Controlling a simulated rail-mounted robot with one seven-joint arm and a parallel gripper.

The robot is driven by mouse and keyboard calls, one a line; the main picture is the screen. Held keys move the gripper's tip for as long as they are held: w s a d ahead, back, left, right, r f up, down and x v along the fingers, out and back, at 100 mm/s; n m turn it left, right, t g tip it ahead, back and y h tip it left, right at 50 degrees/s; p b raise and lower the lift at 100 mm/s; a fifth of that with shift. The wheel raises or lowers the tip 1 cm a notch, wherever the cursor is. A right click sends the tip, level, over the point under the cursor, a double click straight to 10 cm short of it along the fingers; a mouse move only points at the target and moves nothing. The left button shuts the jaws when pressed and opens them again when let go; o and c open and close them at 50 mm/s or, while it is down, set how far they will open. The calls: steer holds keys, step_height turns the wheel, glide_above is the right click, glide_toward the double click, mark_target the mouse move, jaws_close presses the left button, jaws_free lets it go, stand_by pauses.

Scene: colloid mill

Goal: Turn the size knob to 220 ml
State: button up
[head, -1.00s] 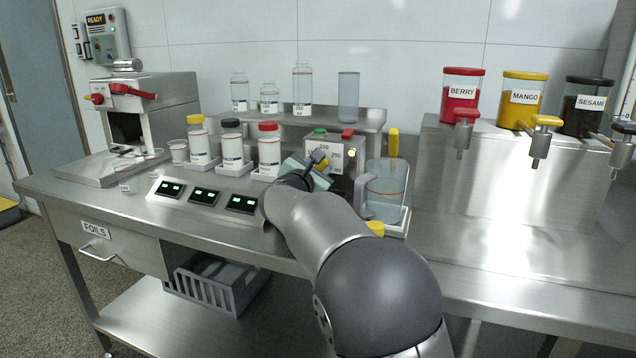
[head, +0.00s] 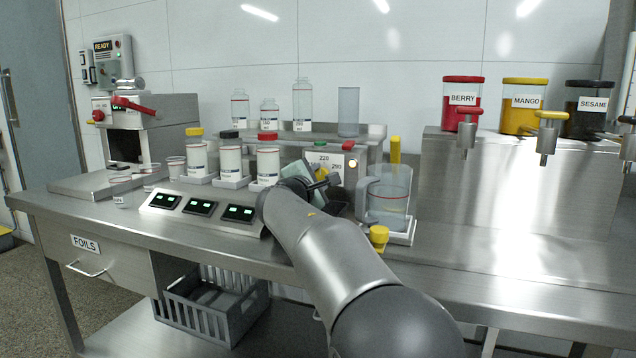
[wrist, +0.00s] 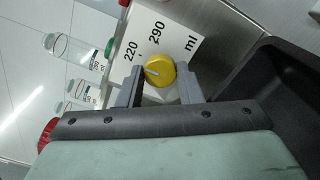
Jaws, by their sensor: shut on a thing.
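The yellow size knob (wrist: 160,71) sits on a white dial plate (wrist: 172,24) marked 220, 290 and ml in the wrist view. Its white pointer line points left in that view, below the 220 mark. Another mark is hidden behind a finger. My gripper (wrist: 160,67) is shut on the knob, with one grey finger on each side. In the head view the dial plate (head: 338,161) is on the front of a metal box, with 220 at its top and 290 at its right. My gripper (head: 318,182) partly covers the knob (head: 320,173) there.
A clear jug (head: 390,190) on a white scale tray stands close right of my gripper. Capped bottles (head: 231,160) and small displays (head: 200,207) are on the left. Clear bottles (head: 302,104) stand on the shelf behind. Berry, mango and sesame dispensers (head: 521,104) are far right.

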stand_by(0.3)
steer(key=o, duration=1)
steer(key=shift+r, duration=0.35)
step_height(320, 180, up, 3)
steer(key=shift+r+p, duration=0.1)
steer(key=shift+p, duration=0.95)
steer(key=s+d+r, duration=0.1)
steer(key=s+r, duration=0.2)
steer(key=s, duration=0.1)
steer(key=s+d+r+p, duration=0.1)
steer(key=s+r, duration=0.2)
steer(key=s, duration=0.2)
steer(key=s+d+r+p, duration=0.1)
steer(key=s+d+r, duration=0.1)
steer(key=s+r, duration=0.1)
steer(key=shift+s, duration=0.75)
